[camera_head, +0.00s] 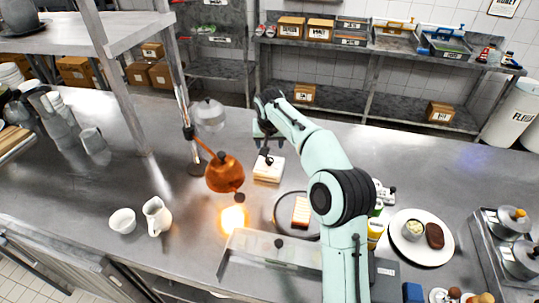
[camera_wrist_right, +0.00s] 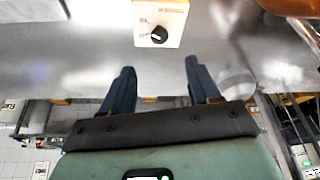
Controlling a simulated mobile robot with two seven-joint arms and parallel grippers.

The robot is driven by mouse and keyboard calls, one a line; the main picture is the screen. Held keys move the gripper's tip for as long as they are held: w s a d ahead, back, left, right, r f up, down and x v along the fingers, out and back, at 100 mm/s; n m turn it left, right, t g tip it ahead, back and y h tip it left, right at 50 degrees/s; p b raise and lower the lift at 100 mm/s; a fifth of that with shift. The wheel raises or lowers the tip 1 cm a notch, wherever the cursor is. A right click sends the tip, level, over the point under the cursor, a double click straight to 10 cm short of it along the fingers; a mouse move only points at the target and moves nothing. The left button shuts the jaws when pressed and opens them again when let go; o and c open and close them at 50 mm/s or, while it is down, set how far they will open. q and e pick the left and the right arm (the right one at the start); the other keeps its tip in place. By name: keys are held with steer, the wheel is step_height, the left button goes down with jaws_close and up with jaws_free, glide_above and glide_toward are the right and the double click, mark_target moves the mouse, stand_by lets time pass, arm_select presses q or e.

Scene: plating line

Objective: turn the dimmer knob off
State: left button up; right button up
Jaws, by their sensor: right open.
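The dimmer is a cream box standing on the steel counter, beside the copper heat lamp in the head view (camera_head: 268,173). In the right wrist view its face shows a black knob (camera_wrist_right: 159,35) with small markings that are too blurred to read. My right gripper (camera_wrist_right: 162,80) is open and empty, with its two dark fingers apart and the knob beyond their tips. In the head view the right gripper (camera_head: 266,157) is at the box's upper side. My left gripper is not in view.
The copper lamp shade (camera_head: 224,174) hangs just left of the box. A dark round tray (camera_head: 282,224) and a glass guard (camera_head: 275,248) lie in front. A plate with food (camera_head: 398,240) is at the right. A white jug (camera_head: 157,215) and bowl (camera_head: 122,221) stand left.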

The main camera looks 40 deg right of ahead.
mark_target(269, 159)
steer(key=x, duration=1.2)
steer(key=shift+s, duration=0.1)
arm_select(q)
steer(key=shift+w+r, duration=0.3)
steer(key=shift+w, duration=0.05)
arm_select(e)
steer(key=c, duration=1)
steer(key=shift+c, duration=0.2)
